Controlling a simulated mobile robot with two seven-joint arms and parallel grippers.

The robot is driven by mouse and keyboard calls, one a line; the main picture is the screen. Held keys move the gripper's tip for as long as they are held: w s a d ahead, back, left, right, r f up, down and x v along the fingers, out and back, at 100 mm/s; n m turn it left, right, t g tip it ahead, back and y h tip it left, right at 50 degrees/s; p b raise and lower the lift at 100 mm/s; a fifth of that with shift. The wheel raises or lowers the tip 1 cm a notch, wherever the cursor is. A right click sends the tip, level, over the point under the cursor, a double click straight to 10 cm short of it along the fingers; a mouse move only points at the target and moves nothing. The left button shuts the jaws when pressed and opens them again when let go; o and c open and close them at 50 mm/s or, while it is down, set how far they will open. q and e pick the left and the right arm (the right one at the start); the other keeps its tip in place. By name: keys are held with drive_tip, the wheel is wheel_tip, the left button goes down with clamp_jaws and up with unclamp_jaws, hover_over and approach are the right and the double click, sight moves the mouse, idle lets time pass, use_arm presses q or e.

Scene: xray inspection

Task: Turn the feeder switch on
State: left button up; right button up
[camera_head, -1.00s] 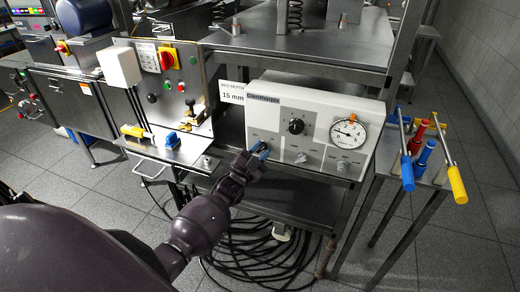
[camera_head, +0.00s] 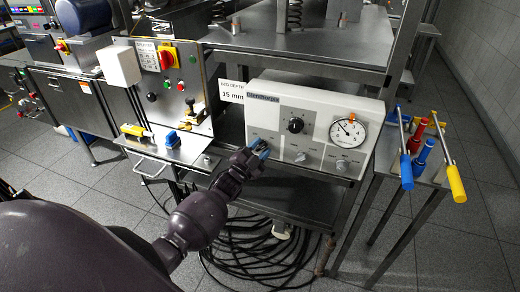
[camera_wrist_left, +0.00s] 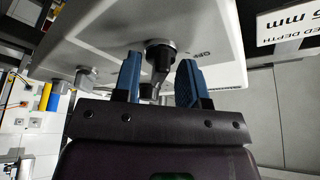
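The feeder (camera_head: 318,98) is a white box with a grey panel, a black dial (camera_head: 296,125), a round gauge (camera_head: 347,132) and small switches along its lower edge. My left gripper (camera_head: 261,148) is at the lower left of this panel and hides the switch there. In the left wrist view, the blue fingers of my left gripper (camera_wrist_left: 158,85) stand apart on either side of a dark switch (camera_wrist_left: 160,60) with a lever. Gaps show between the fingers and the switch. Whether a finger touches the lever is hard to tell. My right gripper is not in view.
A sign reading 15 mm (camera_head: 232,93) stands left of the box. A small stand with blue, red and yellow-handled tools (camera_head: 430,150) is at the right. A control panel with a red-yellow switch (camera_head: 168,58) is at the left. Black cables (camera_head: 255,255) coil on the floor below.

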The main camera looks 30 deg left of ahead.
use_arm(q)
drive_tip(key=shift+s+f, duration=0.1)
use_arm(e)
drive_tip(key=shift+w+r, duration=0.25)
use_arm(q)
drive_tip(key=v, duration=1)
drive_tip(key=shift+s+b, duration=0.3)
drive_tip(key=shift+b, duration=0.15)
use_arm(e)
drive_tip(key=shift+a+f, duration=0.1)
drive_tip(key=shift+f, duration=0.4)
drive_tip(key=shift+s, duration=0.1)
